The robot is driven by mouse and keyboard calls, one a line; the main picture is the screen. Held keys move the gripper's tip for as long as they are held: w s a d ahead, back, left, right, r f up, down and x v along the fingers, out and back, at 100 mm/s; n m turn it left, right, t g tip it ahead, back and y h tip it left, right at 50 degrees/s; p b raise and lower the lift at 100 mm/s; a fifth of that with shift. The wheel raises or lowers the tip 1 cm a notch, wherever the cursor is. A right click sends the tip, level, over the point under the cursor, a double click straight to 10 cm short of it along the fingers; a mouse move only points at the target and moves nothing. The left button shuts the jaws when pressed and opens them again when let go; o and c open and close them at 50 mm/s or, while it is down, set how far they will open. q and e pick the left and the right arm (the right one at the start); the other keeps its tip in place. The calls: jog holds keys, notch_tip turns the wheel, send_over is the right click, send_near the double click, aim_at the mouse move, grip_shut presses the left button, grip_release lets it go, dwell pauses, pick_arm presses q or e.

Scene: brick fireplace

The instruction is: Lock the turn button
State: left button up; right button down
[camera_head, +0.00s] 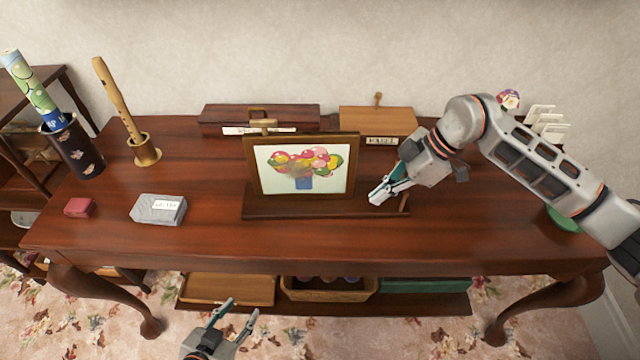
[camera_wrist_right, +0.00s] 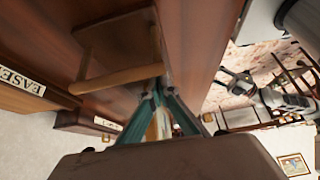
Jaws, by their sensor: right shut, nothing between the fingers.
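A framed picture of colourful flowers (camera_head: 303,168) stands leaning on a dark wooden ledge (camera_head: 300,207) on the table. A small light wooden piece (camera_head: 263,124) shows at the top edge of the frame; I cannot tell for sure whether it is the turn button. My right gripper (camera_head: 380,196) is shut and empty, just right of the frame and above the ledge's right end. In the right wrist view its fingertips (camera_wrist_right: 152,104) are close to a wooden bar (camera_wrist_right: 118,79); contact is unclear. My left gripper (camera_head: 237,311) is open and empty, low in front of the table.
Behind the frame lie a dark box (camera_head: 230,115) and a lighter box (camera_head: 385,121) with a label. A grey block (camera_head: 158,209), a red block (camera_head: 80,207) and two holders stand at left. The front right tabletop (camera_head: 480,235) is clear.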

jog(key=shift+f, duration=1.05)
jog(key=shift+s+f, duration=0.15)
jog(key=shift+f, duration=0.15)
dwell(1.0)
